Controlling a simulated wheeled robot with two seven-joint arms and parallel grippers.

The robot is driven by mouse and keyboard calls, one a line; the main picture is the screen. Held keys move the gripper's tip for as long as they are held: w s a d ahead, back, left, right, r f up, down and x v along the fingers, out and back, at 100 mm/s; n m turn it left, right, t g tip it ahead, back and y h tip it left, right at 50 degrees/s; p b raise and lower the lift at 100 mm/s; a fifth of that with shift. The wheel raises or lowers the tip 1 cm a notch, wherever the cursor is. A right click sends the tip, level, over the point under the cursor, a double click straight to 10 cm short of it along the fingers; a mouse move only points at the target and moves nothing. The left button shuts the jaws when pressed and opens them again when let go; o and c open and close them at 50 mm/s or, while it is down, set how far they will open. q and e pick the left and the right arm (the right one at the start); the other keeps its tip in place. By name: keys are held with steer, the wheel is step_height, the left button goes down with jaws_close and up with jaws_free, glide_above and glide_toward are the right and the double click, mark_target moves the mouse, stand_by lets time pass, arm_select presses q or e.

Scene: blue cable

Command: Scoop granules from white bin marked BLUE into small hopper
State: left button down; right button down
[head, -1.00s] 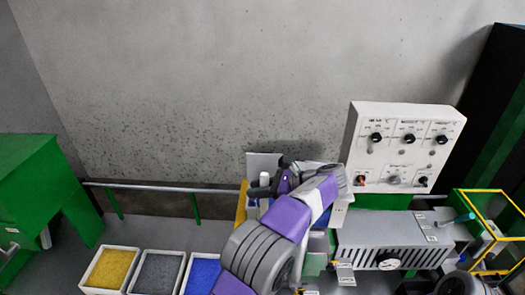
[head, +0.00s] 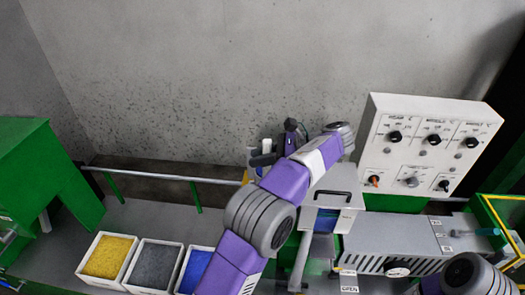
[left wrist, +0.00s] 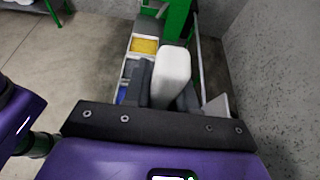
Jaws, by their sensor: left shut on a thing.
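The white bin of blue granules (head: 196,268) stands at the right end of a row of three bins in the head view, partly behind my left arm. Its blue also shows in the left wrist view (left wrist: 122,93). My left gripper (head: 262,160) is above the bench, up and to the right of that bin. In the left wrist view its dark fingers are shut on a white rounded thing (left wrist: 172,75); whether this is the scoop I cannot tell. A small white hopper-like box (head: 333,188) with a black handle stands right of my left arm. My right gripper is not in view.
Bins of yellow (head: 108,258) and grey (head: 154,265) granules stand left of the blue one. A white control panel (head: 425,148) stands above a grey slotted machine (head: 390,240). A rail (head: 160,174) runs along the wall. A green machine (head: 45,175) stands far left.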

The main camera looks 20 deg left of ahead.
arm_select(q)
steer(key=s+a+f+t+h+b, duration=0.1)
steer(key=a+f+h+b, duration=0.3)
steer(key=f+h, duration=0.5)
steer(key=s+a+f+t+h+b, duration=0.2)
steer(key=a+f+t+h+b, duration=0.1)
steer(key=a+f+h, duration=0.5)
steer(key=shift+a+f+t+h+b, duration=0.3)
steer(key=shift+f+h+b, duration=0.6)
steer(key=shift+f, duration=0.5)
stand_by(0.5)
